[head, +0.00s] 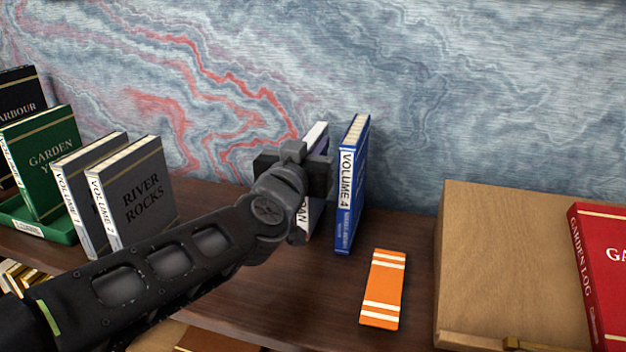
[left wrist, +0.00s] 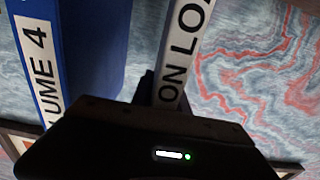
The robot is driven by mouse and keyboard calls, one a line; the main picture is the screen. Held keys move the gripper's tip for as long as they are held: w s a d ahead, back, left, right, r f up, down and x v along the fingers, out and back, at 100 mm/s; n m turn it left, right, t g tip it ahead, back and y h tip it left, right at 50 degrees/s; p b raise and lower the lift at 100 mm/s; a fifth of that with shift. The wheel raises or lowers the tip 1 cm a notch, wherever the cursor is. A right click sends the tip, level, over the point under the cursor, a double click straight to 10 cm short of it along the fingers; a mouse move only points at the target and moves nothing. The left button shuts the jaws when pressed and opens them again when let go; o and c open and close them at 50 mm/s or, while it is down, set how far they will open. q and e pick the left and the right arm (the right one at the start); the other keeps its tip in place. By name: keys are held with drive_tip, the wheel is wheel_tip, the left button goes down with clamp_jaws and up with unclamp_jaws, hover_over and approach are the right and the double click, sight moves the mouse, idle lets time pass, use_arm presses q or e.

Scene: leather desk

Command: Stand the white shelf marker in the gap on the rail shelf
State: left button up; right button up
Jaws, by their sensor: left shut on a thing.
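The white shelf marker (head: 303,217), with dark lettering ending in "AN", is upright just left of the blue Volume 4 book (head: 350,185). My left gripper (head: 308,174) is shut on it, and the gripper and arm hide much of it. In the left wrist view the marker (left wrist: 184,50) reads "ON LOA" and a strip of wall shows between it and the blue book (left wrist: 90,45). The marker's lower end is near the brown rail shelf (head: 215,205); I cannot tell if it touches. Two grey volumes (head: 138,195) stand left of the gap. My right gripper is not in view.
An orange striped card (head: 383,289) lies on the brown surface right of my arm. A wooden block (head: 500,260) with a red book (head: 600,260) is at the right. A green book (head: 45,165) in a green tray stands far left. The marbled wall is close behind.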

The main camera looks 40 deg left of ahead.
use_arm(q)
clamp_jaws()
idle(0.6)
drive_tip(key=shift+r, duration=0.15)
wheel_tip(320, 180, up, 10)
drive_tip(key=p, duration=0.5)
idle(0.4)
idle(0.6)
